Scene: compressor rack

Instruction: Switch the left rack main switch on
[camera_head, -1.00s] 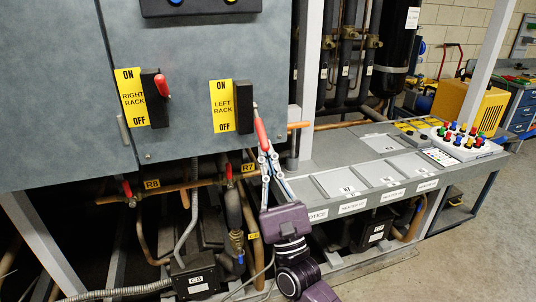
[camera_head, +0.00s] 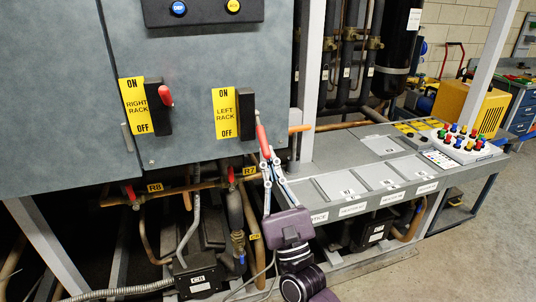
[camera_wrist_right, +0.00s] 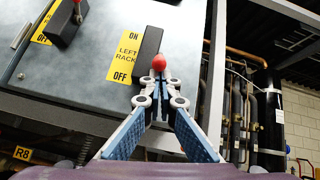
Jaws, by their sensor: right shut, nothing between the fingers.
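The left rack main switch is a black block (camera_head: 246,113) beside a yellow LEFT RACK label (camera_head: 224,113) on the grey cabinet. Its red handle (camera_head: 262,138) points down, toward the OFF end. In the right wrist view, the handle's red end (camera_wrist_right: 159,62) shows just above the fingertips. My right gripper (camera_head: 268,158) comes up from below, with its fingertips shut and empty at the handle's lower end. Whether they touch the handle cannot be told. My left gripper is not in view.
The right rack switch (camera_head: 158,108), with its own red handle, is to the left on the same cabinet. Pipes and a small red-handled valve (camera_head: 231,175) lie below the cabinet. A grey bench (camera_head: 330,155) and an upright post (camera_head: 313,80) stand to the right.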

